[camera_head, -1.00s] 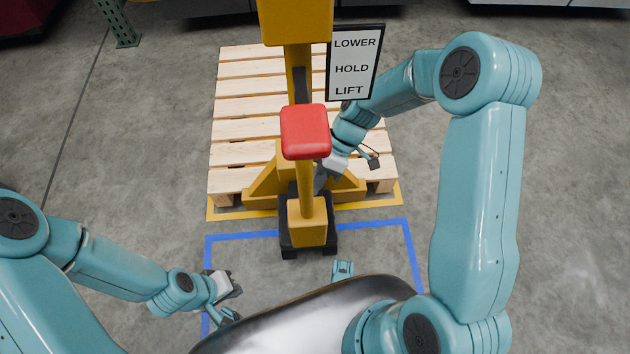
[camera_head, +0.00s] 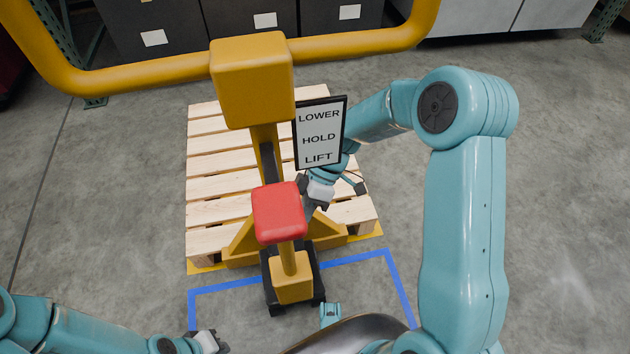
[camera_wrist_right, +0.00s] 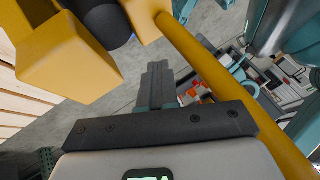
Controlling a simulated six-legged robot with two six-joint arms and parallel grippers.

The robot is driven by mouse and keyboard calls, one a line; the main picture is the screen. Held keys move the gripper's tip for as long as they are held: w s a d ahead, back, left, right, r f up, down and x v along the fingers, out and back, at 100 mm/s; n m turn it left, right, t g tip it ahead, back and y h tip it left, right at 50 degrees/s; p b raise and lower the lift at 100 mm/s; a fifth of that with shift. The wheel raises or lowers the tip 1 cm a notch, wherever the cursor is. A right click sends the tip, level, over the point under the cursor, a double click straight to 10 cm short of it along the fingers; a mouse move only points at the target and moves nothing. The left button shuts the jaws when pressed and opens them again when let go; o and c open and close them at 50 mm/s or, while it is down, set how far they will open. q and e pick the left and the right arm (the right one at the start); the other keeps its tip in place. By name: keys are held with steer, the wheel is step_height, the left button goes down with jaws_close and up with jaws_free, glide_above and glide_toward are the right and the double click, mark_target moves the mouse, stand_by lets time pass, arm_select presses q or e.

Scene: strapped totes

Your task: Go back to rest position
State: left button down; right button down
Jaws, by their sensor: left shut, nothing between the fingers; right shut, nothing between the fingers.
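My left gripper (camera_head: 213,345) is at the bottom edge of the head view, low and left of the yellow pallet jack, partly cut off by the frame. It is shut and holds nothing. My right gripper (camera_head: 308,208) is beside the jack's mast, just right of the red lever knob (camera_head: 279,212) and below the LOWER/HOLD/LIFT sign (camera_head: 320,135). In the right wrist view its fingers (camera_wrist_right: 156,82) are pressed together with nothing between them. Yellow jack parts (camera_wrist_right: 75,55) are close to its left, and a yellow bar (camera_wrist_right: 215,75) crosses to its right.
The jack's yellow handle bar (camera_head: 140,77) spans the top of the head view. A wooden pallet (camera_head: 205,165) is behind the mast. Blue tape (camera_head: 350,260) marks the floor in front. Dark bins (camera_head: 245,22) stand at the back. Bare floor is open at both sides.

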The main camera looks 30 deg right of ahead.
steer(key=p+v, duration=0.2)
steer(key=v, duration=0.9)
steer(key=shift+r, duration=0.15)
steer(key=shift+s+r+p, duration=0.1)
steer(key=shift+s+p, duration=0.05)
steer(key=shift+p, duration=0.15)
